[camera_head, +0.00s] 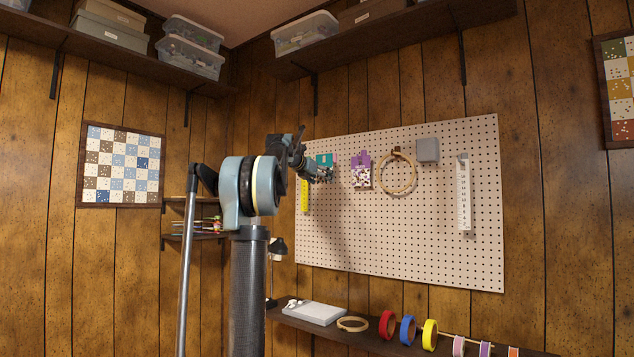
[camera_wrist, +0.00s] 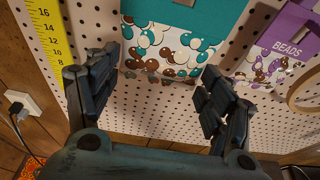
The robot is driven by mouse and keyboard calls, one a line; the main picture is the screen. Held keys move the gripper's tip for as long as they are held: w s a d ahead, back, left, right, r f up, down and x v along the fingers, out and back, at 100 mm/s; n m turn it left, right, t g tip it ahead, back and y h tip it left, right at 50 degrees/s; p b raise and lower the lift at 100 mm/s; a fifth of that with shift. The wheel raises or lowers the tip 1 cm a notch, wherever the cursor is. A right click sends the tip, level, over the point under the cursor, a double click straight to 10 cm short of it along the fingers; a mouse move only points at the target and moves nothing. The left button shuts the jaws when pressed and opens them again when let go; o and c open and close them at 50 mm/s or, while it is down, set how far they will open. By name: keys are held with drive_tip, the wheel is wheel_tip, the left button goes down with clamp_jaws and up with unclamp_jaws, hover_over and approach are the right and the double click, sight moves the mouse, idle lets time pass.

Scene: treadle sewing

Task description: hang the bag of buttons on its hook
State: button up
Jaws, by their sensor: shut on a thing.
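The bag of buttons (camera_wrist: 190,14) is teal on top, with a lower part showing teal, white and brown buttons. In the wrist view it sits between the two dark fingers of my gripper (camera_wrist: 163,70), which is shut on its lower sides. In the head view the teal bag (camera_head: 325,158) is at the upper left of the white pegboard (camera_head: 430,235), with my gripper (camera_head: 321,174) at its lower part. The bag is upright and close to the board. Its hook and the bag's top edge are hidden, so I cannot tell whether they touch.
A purple beads bag (camera_head: 361,160) hangs to the right, then a wooden hoop (camera_head: 412,176), a grey block (camera_head: 427,150) and a white ruler (camera_head: 464,195). A yellow tape measure (camera_head: 304,196) hangs close on the left. A shelf (camera_head: 370,337) with tape rolls is below.

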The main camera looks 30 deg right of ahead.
drive_tip(key=shift+w+d, duration=0.3)
drive_tip(key=shift+d, duration=0.45)
drive_tip(key=shift+w+d, duration=0.3)
drive_tip(key=shift+d, duration=0.45)
drive_tip(key=shift+w+d, duration=0.3)
drive_tip(key=shift+d, duration=0.45)
drive_tip(key=shift+f, duration=0.85)
drive_tip(key=o, duration=1.1)
drive_tip(key=shift+o, duration=0.2)
drive_tip(key=v, duration=1.2)
drive_tip(key=shift+f, duration=0.1)
